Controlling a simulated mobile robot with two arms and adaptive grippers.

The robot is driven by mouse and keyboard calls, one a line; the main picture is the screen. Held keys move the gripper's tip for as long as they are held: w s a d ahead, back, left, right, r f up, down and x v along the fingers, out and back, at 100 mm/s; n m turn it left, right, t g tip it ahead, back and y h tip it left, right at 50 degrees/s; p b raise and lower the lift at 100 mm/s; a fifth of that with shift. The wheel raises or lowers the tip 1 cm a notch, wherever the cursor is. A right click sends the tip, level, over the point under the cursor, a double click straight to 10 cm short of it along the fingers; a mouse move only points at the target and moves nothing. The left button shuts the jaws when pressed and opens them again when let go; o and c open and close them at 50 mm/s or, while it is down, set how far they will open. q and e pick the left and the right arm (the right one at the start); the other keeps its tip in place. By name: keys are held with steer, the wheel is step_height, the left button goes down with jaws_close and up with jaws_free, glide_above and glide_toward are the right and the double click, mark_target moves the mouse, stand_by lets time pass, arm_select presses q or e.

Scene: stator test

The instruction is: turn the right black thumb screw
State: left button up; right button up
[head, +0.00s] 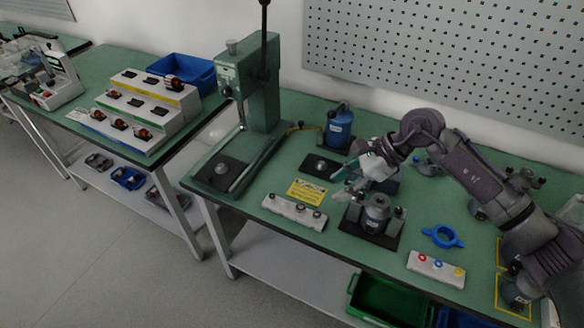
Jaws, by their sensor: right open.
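A grey metal stator fixture (376,210) stands on a black base plate (366,232) on the green bench. A small dark knob (398,212) at its right side looks like the right black thumb screw. It is small, and its detail is hard to make out. My right gripper (346,186) reaches in from the right, above and behind the fixture to its left. Its fingers point left and down, are open and hold nothing that I can see. It appears apart from the right thumb screw. The left side of the fixture lies close to the fingers. My left gripper is not in view.
A white block with knobs (294,212) and a yellow label (307,192) lie left.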

steer(key=a+r+m+t+y, duration=0.3)
steer(key=a+r+m+y, duration=0.3)
steer(key=a, duration=0.5)
steer(key=shift+s+m+y, duration=0.25)
steer(key=shift+m+y, duration=0.05)
steer(key=shift+y, duration=1)
steer(key=shift+r, duration=0.1)
